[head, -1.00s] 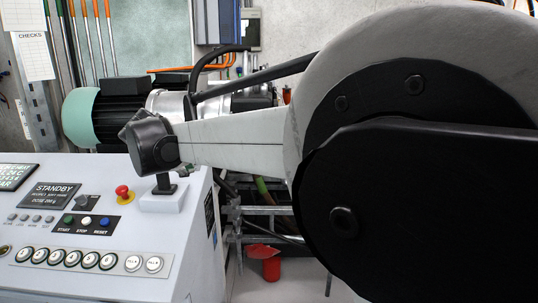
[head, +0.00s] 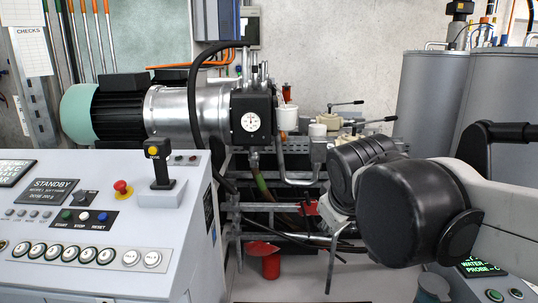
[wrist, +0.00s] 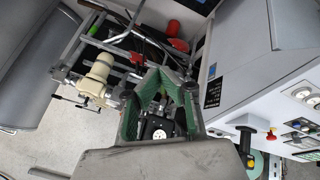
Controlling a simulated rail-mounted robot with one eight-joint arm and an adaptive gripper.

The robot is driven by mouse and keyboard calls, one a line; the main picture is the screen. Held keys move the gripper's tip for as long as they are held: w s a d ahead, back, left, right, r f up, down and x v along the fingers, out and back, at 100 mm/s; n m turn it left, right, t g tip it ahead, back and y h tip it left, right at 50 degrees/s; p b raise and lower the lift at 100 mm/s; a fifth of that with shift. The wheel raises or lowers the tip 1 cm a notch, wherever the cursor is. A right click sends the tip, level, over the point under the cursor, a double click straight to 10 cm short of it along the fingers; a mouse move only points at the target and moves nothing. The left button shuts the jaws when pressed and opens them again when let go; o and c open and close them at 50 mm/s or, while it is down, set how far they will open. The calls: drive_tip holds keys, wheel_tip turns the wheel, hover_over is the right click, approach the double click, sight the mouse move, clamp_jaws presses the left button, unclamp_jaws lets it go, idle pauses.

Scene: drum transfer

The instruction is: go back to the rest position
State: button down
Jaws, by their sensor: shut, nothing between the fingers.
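My gripper (wrist: 163,78), with green-lined fingers, shows in the middle of the wrist view. It is shut and empty, with no object held between its fingers. In the head view my arm is folded at the right, its dark rounded joints in front of the pipe frame. I cannot make out the fingers in that view. In the wrist view a pump body with a dark gauge block lies beyond the fingers, and they appear apart from it.
The control console (head: 100,235), with a joystick (head: 160,165), stands at left. A motor pump (head: 185,112) with a gauge (head: 250,122) is behind it. Grey drums (head: 427,95) stand at back right. A red can (head: 271,264) is low beside the frame. Valve handles (head: 347,103) stick out mid-scene.

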drive_tip(key=s+d+f+m, duration=0.3)
drive_tip(key=s+f, duration=0.2)
drive_tip(key=s, duration=0.2)
drive_tip(key=s+d+f+m, duration=0.3)
drive_tip(key=s+d+f, duration=0.15)
drive_tip(key=s, duration=0.25)
wheel_tip(320, 180, down, 31)
drive_tip(key=b, duration=3.1)
drive_tip(key=shift+a+f+y, duration=0.15)
drive_tip(key=shift+a+y, duration=0.15)
drive_tip(key=shift+a, duration=0.1)
